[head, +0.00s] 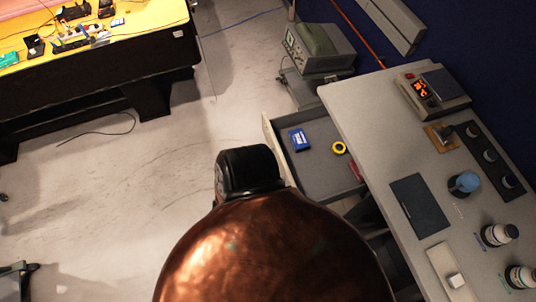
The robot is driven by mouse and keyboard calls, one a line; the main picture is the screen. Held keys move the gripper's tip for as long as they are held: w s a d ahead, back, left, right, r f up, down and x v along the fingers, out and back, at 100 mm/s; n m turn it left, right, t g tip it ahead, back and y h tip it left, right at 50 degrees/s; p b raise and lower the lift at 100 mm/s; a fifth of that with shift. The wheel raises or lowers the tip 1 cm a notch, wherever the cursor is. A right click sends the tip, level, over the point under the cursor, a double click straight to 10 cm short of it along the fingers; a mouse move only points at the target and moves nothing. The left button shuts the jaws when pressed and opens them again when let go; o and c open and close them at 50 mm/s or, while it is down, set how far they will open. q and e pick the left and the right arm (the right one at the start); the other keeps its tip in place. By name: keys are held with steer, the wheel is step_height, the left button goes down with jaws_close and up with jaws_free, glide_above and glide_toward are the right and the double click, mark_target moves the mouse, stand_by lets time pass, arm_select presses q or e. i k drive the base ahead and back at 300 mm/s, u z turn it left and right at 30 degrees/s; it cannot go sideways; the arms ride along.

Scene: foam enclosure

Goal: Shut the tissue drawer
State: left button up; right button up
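The drawer (318,170) stands pulled out from under the left side of a grey worktable (365,130), in the head view. Inside the drawer lie a blue box (299,139), a yellow ring (339,148) and a red item (355,171) near the table edge. I can make out neither of my grippers.
The worktable holds a device with a red display (434,92), a dark mat (419,204) and bottles (498,234). A grey-green instrument (319,47) stands beyond the drawer. Floor left of the drawer is clear; a yellow-topped bench (150,18) is at the upper left.

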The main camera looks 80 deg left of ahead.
mark_target(324, 178)
steer(key=k, duration=0.8)
steer(key=u, duration=1.65)
